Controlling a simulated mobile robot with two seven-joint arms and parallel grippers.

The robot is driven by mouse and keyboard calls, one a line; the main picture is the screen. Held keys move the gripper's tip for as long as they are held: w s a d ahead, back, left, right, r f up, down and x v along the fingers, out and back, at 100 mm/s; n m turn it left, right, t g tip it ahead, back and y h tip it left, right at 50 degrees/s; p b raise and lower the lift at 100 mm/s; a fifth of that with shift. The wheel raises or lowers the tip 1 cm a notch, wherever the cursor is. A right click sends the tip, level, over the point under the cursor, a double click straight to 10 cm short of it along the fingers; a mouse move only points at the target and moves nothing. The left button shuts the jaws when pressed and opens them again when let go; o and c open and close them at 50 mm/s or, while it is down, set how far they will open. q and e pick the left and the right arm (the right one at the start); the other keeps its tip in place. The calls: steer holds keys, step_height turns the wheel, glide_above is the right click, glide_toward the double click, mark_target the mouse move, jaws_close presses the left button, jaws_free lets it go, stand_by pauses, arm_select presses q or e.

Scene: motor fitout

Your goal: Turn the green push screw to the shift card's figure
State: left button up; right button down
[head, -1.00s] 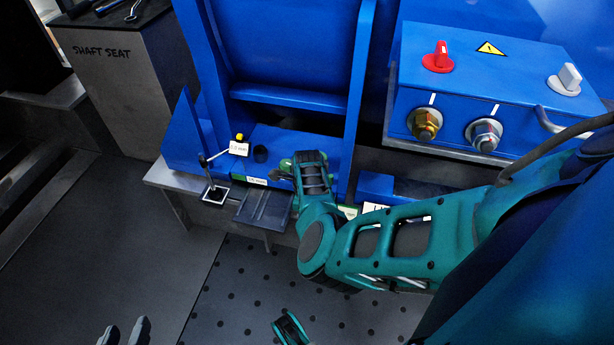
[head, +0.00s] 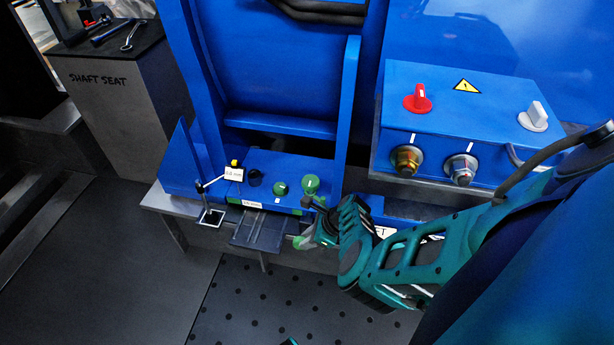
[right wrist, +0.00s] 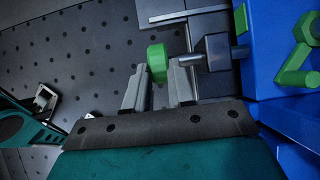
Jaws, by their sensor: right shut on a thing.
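The green push screw head (right wrist: 157,62) sits between the fingertips of my right gripper (right wrist: 160,85) in the right wrist view. A dark block (right wrist: 213,52) and a metal rod stand to its right. In the head view, my right gripper (head: 316,236) is at the low front edge of the blue machine, shut on the green head (head: 301,242), which it partly hides.
Two other green knobs (head: 281,188) (head: 311,184) stand on the blue ledge, close above my right gripper. A dial stand (head: 211,216) is left of them. A control box (head: 450,130) with red and white knobs is at right. The perforated floor (head: 250,300) is clear.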

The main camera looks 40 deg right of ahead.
steer(key=shift+y, duration=0.3)
steer(key=c, duration=1)
jaws_free()
steer(key=shift+o, duration=0.2)
steer(key=p+v, duration=0.8)
steer(key=v, duration=0.5)
steer(key=shift+s, duration=0.25)
steer(key=shift+a+f, duration=0.1)
steer(key=shift+f, duration=0.05)
